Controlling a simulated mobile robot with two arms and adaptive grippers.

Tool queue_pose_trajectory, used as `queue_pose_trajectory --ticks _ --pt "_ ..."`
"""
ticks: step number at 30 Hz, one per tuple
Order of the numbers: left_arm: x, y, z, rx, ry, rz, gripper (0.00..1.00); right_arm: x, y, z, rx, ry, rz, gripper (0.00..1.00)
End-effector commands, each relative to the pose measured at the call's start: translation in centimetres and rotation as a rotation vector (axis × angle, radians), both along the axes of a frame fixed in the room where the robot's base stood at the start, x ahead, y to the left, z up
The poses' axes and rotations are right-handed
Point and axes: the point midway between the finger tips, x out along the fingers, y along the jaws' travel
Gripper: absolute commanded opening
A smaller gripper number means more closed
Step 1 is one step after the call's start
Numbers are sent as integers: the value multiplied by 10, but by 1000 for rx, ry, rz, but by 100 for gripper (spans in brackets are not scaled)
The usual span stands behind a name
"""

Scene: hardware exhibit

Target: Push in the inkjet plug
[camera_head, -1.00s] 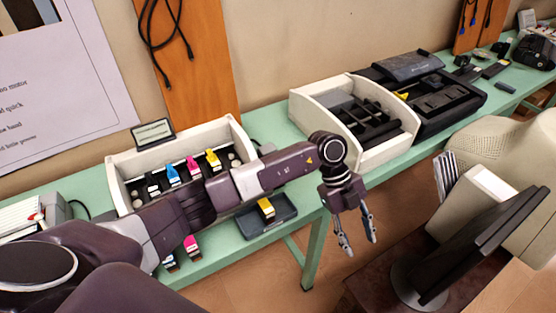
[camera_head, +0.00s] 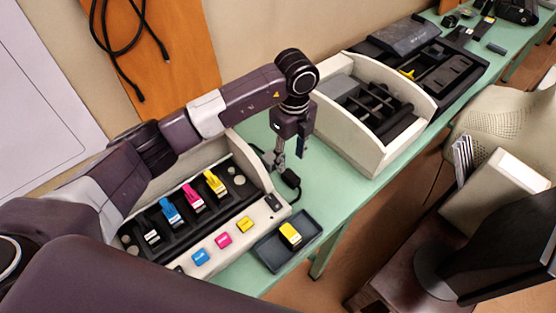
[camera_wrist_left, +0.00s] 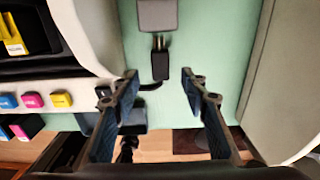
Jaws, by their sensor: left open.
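A small black plug (camera_wrist_left: 160,64) with its metal prongs showing lies over the green table in the left wrist view. Its prongs point at a grey block (camera_wrist_left: 157,14), with a small gap between them. A black cable leaves the plug. In the head view the plug (camera_head: 291,179) is just below my left gripper (camera_head: 289,158), beside the white inkjet printer (camera_head: 263,171). My left gripper is open and empty, and in the wrist view its fingers (camera_wrist_left: 160,75) stand either side of the plug's line. My right gripper is not in view.
The open printer holds several coloured cartridges (camera_head: 170,212). A dark tray (camera_head: 270,256) with a yellow cartridge (camera_head: 290,234) sits in front. A second white open-topped machine (camera_head: 346,137) stands to the right, with green tabletop (camera_head: 323,190) clear between.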

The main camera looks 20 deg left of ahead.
Motion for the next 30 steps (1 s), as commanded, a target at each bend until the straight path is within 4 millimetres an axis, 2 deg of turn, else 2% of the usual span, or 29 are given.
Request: queue_pose_trajectory --ticks 5,10,15,22,26,30 --pt "-2 -2 -18 -2 6 -1 41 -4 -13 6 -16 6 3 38" --pt "-2 -1 -46 -1 6 0 41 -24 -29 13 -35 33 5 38" --pt "-2 -2 -68 -2 4 -1 41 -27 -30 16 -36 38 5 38" --pt "-1 -2 -77 -3 1 -2 41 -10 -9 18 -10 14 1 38" --pt "-1 -2 -77 -3 1 -2 41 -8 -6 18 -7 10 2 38" --pt "-1 -2 -77 -3 2 -2 28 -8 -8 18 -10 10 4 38"
